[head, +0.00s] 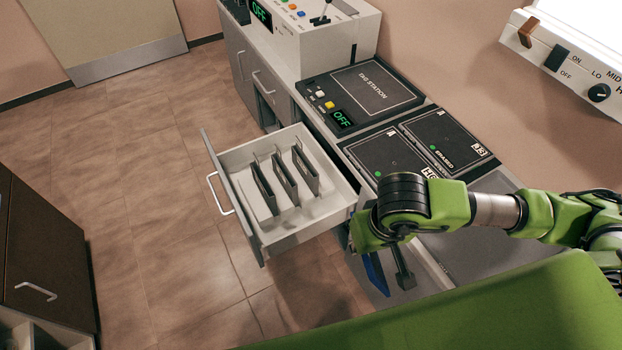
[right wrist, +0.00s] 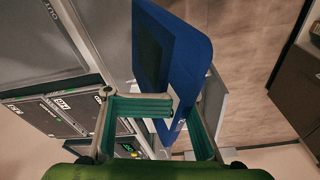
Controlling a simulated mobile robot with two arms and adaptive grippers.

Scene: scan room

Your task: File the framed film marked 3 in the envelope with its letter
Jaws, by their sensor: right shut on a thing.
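My right gripper (head: 390,272) hangs over the counter's front edge, right of the open drawer, partly hidden by my own wrist. It is shut on a blue-framed panel with a dark middle, apparently the framed film (head: 375,272). In the right wrist view the framed film (right wrist: 188,65) stands tilted between the fingers of the gripper (right wrist: 165,112). A pale mark shows low on its face, but I cannot read a 3. No envelope with a letter is clearly identifiable. My left gripper is not in view.
A drawer (head: 246,238) is open, holding three dark upright panels (head: 284,178). A tag station (head: 372,90) reading OFF and two dark lettered pads (head: 386,160) (head: 446,138) lie on the counter. A lit panel with knobs (head: 570,55) is at upper right.

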